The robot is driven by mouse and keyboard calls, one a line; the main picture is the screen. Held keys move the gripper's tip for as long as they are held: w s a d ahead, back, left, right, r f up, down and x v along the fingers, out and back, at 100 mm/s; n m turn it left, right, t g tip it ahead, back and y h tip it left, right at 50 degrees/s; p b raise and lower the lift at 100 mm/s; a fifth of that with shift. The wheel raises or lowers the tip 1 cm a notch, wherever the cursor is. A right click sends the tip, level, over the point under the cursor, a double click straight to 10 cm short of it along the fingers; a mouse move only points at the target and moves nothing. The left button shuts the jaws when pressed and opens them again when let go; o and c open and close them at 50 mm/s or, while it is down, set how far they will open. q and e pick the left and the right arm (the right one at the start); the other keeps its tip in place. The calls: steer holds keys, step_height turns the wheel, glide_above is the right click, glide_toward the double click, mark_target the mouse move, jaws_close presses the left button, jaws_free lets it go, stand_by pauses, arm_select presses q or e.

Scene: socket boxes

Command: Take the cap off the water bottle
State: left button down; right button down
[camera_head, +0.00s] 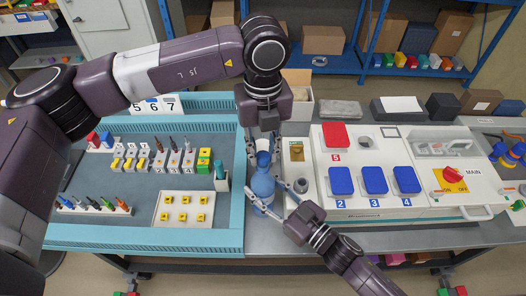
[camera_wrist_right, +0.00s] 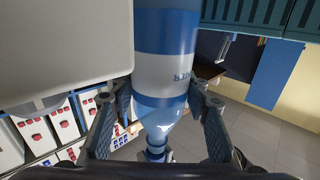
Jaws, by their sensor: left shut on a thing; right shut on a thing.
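The blue water bottle (camera_head: 263,186) stands at the right edge of the blue-green tray, between my two grippers. My right gripper (camera_head: 272,198) is shut around its body from the front right. In the right wrist view, the bottle (camera_wrist_right: 166,70) with its white label band sits between both fingers of that gripper (camera_wrist_right: 160,105), its narrow neck towards the bottom of the picture. My left gripper (camera_head: 263,142) comes down from above and is shut at the bottle's top, on the cap.
The tray (camera_head: 140,238) with small parts and tools lies left of the bottle. A white panel with blue and red lids (camera_head: 341,180) and a box with a red MAIN switch (camera_head: 455,176) stand close on the right. Cardboard boxes (camera_head: 323,40) are behind.

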mark_target(263, 156)
steer(key=shift+r, duration=0.1)
arm_select(q)
steer(key=shift+r, duration=2.05)
arm_select(e)
steer(key=c, duration=1)
jaws_free()
